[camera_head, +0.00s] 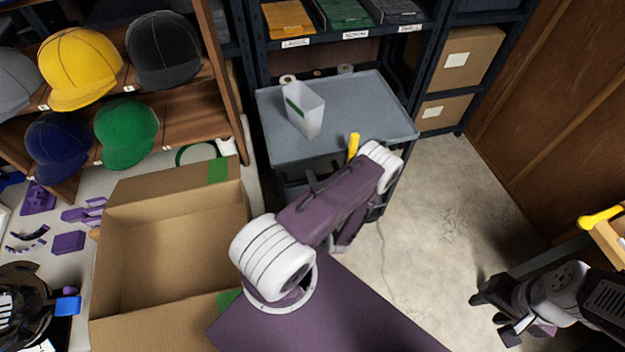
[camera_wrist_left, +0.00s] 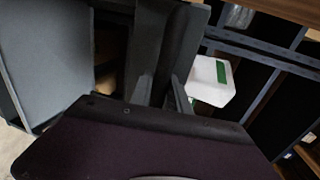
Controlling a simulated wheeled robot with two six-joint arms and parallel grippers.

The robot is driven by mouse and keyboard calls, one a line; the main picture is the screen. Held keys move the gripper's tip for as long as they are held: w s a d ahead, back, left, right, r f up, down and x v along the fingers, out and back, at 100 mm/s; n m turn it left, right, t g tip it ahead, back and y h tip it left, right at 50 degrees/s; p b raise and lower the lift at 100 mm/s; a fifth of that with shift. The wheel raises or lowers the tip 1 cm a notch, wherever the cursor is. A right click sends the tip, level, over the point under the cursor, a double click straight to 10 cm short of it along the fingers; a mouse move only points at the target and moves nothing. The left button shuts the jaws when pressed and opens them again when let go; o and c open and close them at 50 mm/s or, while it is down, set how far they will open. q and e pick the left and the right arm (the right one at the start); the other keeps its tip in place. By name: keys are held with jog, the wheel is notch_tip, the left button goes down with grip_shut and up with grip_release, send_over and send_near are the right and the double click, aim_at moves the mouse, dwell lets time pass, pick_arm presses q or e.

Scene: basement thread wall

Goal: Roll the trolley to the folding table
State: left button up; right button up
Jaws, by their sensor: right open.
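The trolley (camera_head: 365,115) has a grey tray top and stands against the dark shelving at upper middle. A white open container (camera_head: 304,112) with a green label stands on it and also shows in the left wrist view (camera_wrist_left: 210,80). My purple left arm reaches over the trolley's near side and hides part of its front. My left gripper (camera_wrist_left: 165,95) shows in the left wrist view, its dark fingers beside a dark bar; whether they grip it is unclear. My right gripper (camera_head: 497,312) is open and empty, low at the right above the floor. I cannot identify the folding table.
Shelving (camera_head: 350,42) stands behind the trolley. A cardboard box (camera_head: 170,250) stands on a light surface at left, below shelves of caps (camera_head: 85,70). Bare concrete floor (camera_head: 440,210) lies right of the trolley. A yellow-handled object (camera_head: 600,217) shows at the right edge.

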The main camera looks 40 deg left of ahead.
pick_arm(q)
jog(key=shift+o, duration=1.4)
jog(key=shift+s+a, duration=0.15)
jog(key=shift+d, duration=0.2)
jog(key=v, duration=0.8)
jog(key=shift+s+d, duration=0.25)
jog(key=shift+s, duration=0.05)
jog(key=shift+r, duration=0.1)
